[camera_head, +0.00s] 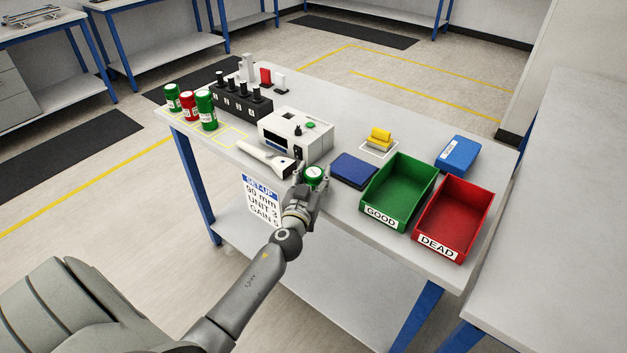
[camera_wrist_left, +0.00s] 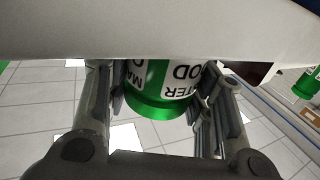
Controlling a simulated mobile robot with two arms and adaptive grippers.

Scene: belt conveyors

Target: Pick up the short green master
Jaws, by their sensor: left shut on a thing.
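A green can (camera_head: 314,174) with a pale top sits between the fingers of my left gripper (camera_head: 311,182), at the front edge of the table beside the white instrument. In the left wrist view the same green can (camera_wrist_left: 160,107) has a white label with partly visible black letters. The fingers stand on both sides of it and are shut on it. Its far end is hidden by a pale surface across the top of that view. Two other green cans, one shorter (camera_head: 172,97) and one taller (camera_head: 206,111), stand at the table's left end with a red can (camera_head: 189,106) between them.
The white instrument (camera_head: 296,138) and a white handled tool (camera_head: 263,158) are close to my left gripper. A blue pad (camera_head: 354,170), a green GOOD bin (camera_head: 369,198) and a red DEAD bin (camera_head: 425,227) stand to the right. A black block (camera_head: 242,106) with pegs is behind.

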